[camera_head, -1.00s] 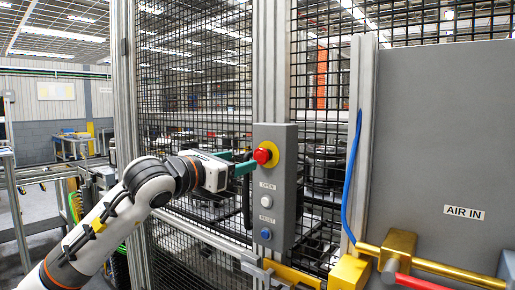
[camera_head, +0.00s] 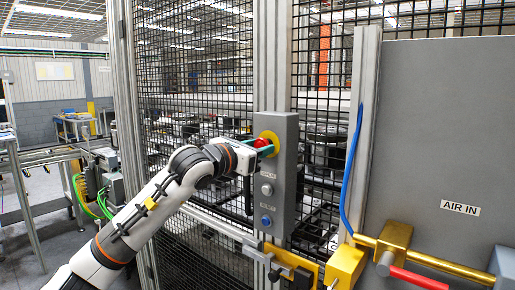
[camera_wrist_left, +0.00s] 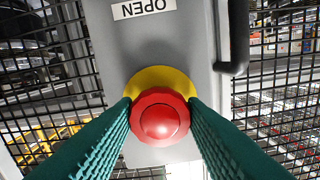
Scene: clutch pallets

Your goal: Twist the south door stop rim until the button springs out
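The door stop is a red round button (camera_head: 261,143) on a yellow collar (camera_head: 270,136), at the top of a grey control box (camera_head: 286,160). In the left wrist view the red button (camera_wrist_left: 160,122) is face on, with the yellow collar (camera_wrist_left: 160,78) behind it. My left gripper (camera_head: 264,149) has its green fingers at the button. In the wrist view one finger lies along each side of the red rim, and both appear to touch it. Whether the button is pressed in or out cannot be told. My right gripper is not in view.
Below the stop on the box are a white button (camera_head: 267,189) and a blue button (camera_head: 266,221). Black mesh fence stands on both sides. A blue hose (camera_head: 350,170), brass air fittings (camera_head: 394,240) with a red handle (camera_head: 420,279), and a grey panel (camera_head: 445,120) are at right.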

